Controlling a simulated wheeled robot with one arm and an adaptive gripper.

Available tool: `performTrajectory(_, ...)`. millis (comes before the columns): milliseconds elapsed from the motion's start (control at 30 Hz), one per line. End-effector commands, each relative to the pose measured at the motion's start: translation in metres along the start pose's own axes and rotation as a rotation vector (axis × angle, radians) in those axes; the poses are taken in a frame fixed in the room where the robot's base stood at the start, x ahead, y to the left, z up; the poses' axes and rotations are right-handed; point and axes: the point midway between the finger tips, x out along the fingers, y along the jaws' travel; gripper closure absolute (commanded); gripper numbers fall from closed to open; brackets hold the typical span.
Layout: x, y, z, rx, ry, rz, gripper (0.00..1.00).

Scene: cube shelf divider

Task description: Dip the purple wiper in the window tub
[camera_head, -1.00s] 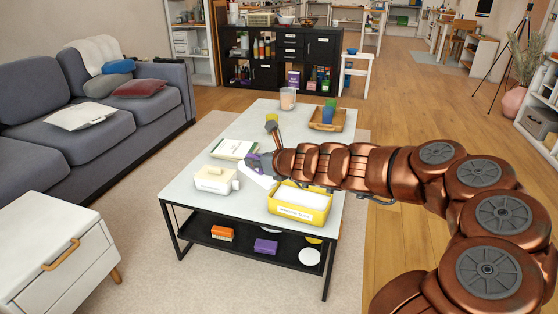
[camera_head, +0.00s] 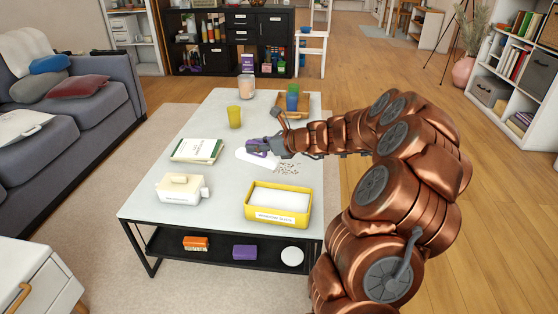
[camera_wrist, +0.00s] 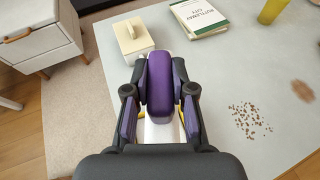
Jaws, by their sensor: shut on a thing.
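My gripper (camera_head: 262,147) is shut on the purple wiper (camera_wrist: 160,85), whose rounded purple block sits between the two fingers in the wrist view. In the head view the wiper shows as a small purple patch (camera_head: 252,150) with a white piece just below it. I cannot tell how much of that white belongs to it. The yellow tub (camera_head: 264,217), with a label on its front and white inside, stands at the near right of the table. The wiper appears raised above the table, outside the tub in the head view. In the wrist view only yellow slivers show behind the fingers.
A cream lidded box (camera_head: 183,190), a book (camera_head: 196,150) and a yellow cup (camera_head: 234,117) stand on the white table (camera_head: 150,200). Brown crumbs (camera_head: 289,168) lie behind the tub. A wooden tray with coloured cups (camera_head: 292,100) and a jar (camera_head: 247,87) are farther back.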

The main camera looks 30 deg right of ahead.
Motion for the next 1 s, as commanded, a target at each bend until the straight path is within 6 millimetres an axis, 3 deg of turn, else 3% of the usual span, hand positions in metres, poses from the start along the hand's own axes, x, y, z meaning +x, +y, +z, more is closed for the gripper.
performTrajectory(33,-0.009,-0.010,-0.011,-0.007,0.004,0.019,1.00)
performTrajectory(133,-0.021,-0.015,-0.029,-0.031,0.005,0.083,1.00)
performTrajectory(467,-0.050,-0.010,-0.063,-0.097,-0.001,0.238,1.00)
performTrajectory(1000,-0.042,-0.009,-0.091,-0.106,0.000,0.252,1.00)
